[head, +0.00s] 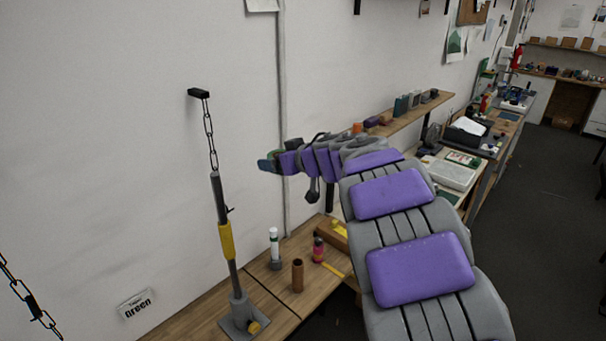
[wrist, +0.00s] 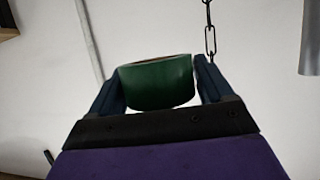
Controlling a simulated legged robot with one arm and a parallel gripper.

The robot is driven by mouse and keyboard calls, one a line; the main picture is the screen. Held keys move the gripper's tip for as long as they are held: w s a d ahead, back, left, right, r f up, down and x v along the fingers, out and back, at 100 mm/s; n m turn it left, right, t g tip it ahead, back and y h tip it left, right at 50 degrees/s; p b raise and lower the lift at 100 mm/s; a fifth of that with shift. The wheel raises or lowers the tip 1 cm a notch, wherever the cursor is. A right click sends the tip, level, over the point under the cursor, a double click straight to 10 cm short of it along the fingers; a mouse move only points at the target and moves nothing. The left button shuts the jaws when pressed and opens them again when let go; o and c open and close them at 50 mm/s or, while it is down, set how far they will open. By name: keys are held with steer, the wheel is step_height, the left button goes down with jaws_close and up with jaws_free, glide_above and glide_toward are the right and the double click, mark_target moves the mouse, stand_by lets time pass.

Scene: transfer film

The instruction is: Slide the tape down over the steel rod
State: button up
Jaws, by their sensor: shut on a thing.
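The tape is a green roll (wrist: 158,82), held between the two dark fingers of my gripper (wrist: 160,85) in the wrist view. In the head view my gripper (head: 270,163) is up in the air, to the right of the steel rod, with a bit of green at its tip. The steel rod (head: 219,195) stands upright, slightly tilted, on a base on the wooden table, with a yellow band (head: 226,241) around its lower part. A chain (head: 210,135) from a black wall bracket meets its top. The wrist view shows a grey cylinder end (wrist: 309,45) at upper right, apart from the tape.
On the table (head: 200,325) stand a brown cylinder (head: 297,275), a white bottle (head: 274,243) and a pink-and-dark bottle (head: 318,249). A wall shelf (head: 405,118) with small items lies behind my arm. Another chain (head: 30,300) hangs at lower left. The air between gripper and rod looks clear.

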steer(key=s+a+r+n+g+y+p, duration=0.2)
steer(key=s+a+r+p, duration=0.1)
steer(key=a+r, duration=0.3)
step_height(320, 180, up, 4)
steer(key=n+g+y+p, duration=0.1)
steer(key=n+g+p, duration=0.25)
steer(key=p, duration=0.25)
glide_above(240, 291)
steer(key=w+a, duration=0.1)
steer(key=shift+w+a+f, duration=0.1)
steer(key=shift+s+a, duration=0.25)
steer(key=shift+d+r+p, duration=0.1)
steer(key=shift+r+p, duration=0.15)
steer(key=shift+p, duration=0.55)
steer(key=shift+f+b, duration=0.9)
steer(key=shift+f, duration=1.9)
steer(key=shift+s+p, duration=0.1)
steer(key=shift+p, duration=0.5)
steer(key=shift+d+f+b, duration=0.1)
steer(key=shift+f+b, duration=7.2)
steer(key=shift+f, duration=14.65)
